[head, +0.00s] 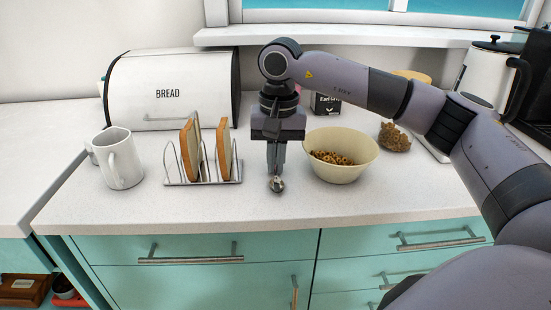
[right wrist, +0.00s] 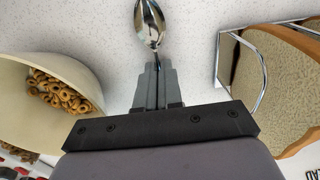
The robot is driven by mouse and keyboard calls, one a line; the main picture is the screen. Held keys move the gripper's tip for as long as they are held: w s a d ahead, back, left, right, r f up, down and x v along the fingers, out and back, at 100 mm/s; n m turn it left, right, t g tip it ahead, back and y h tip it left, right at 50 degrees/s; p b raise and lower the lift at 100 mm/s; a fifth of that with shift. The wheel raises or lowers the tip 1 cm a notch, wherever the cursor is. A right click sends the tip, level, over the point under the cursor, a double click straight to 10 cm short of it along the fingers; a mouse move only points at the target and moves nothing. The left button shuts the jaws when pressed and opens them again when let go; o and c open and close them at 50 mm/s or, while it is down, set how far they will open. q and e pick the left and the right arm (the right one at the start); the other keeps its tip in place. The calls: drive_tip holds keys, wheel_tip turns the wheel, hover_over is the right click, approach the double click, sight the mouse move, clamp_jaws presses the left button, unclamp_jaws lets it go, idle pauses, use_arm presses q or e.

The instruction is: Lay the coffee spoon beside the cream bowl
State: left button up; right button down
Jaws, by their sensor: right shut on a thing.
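The silver coffee spoon (head: 277,185) is at the tips of my right gripper (head: 276,172), just left of the cream bowl (head: 342,172). In the right wrist view, the spoon's bowl (right wrist: 150,24) sticks out beyond the fingertips (right wrist: 154,82), and its handle runs back between them. My right gripper points down and is shut on the spoon, low over the white counter. I cannot tell whether the spoon touches the counter. The cream bowl holds ring-shaped cereal and also shows in the right wrist view (right wrist: 30,120). My left gripper is not in view.
A metal toast rack (head: 205,182) with bread slices stands left of my right gripper. White mugs (head: 122,160) stand farther left, with a bread box (head: 170,90) behind. A brown lumpy thing (head: 394,138) lies right of the bowl. The counter's front strip (head: 240,210) is clear.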

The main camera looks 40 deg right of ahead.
drive_tip(key=c, duration=1.7)
unclamp_jaws()
drive_tip(key=shift+f, duration=0.15)
drive_tip(key=o, duration=0.4)
drive_tip(key=shift+r, duration=0.25)
wheel_tip(320, 180, up, 12)
drive_tip(key=p, duration=0.1)
drive_tip(key=shift+d, duration=0.2)
drive_tip(key=shift+s+f, duration=0.1)
drive_tip(key=shift+s, duration=0.05)
